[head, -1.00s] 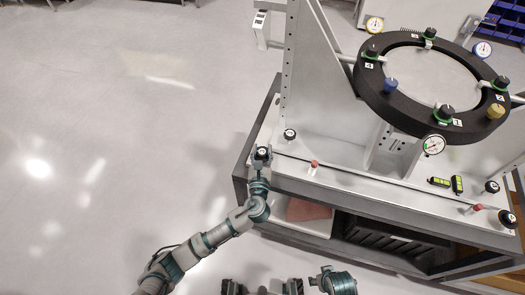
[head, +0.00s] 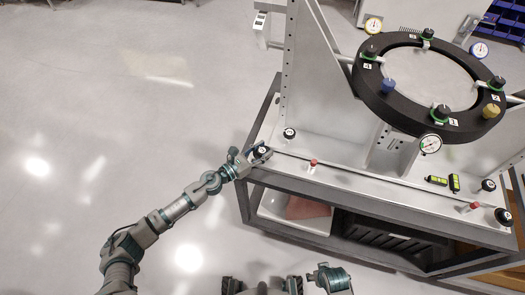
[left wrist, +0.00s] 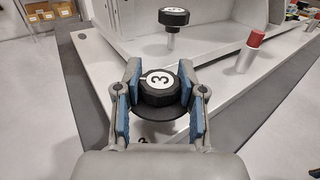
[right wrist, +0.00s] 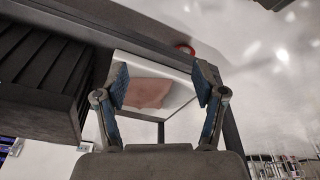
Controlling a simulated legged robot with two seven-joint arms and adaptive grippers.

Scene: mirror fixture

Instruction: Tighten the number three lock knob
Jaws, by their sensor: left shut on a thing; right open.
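The number three lock knob (left wrist: 158,88) is black with a white disc marked 3. It sits at the left front corner of the fixture's grey base plate (head: 345,184); in the head view the knob (head: 261,151) is partly covered by my gripper. My left gripper (left wrist: 158,80) has its blue-padded fingers on both sides of the knob, shut on it. It also shows in the head view (head: 259,154), with the arm coming from the lower left. My right gripper (right wrist: 162,84) is open and empty, low in front of the bench.
Another numbered black knob (left wrist: 166,19) stands on a stem behind. A red-capped post (left wrist: 248,52) is to the right. The black mirror ring (head: 380,104) with dials and knobs overhangs the base plate. Under the bench is a white bin (right wrist: 178,96). The floor at left is clear.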

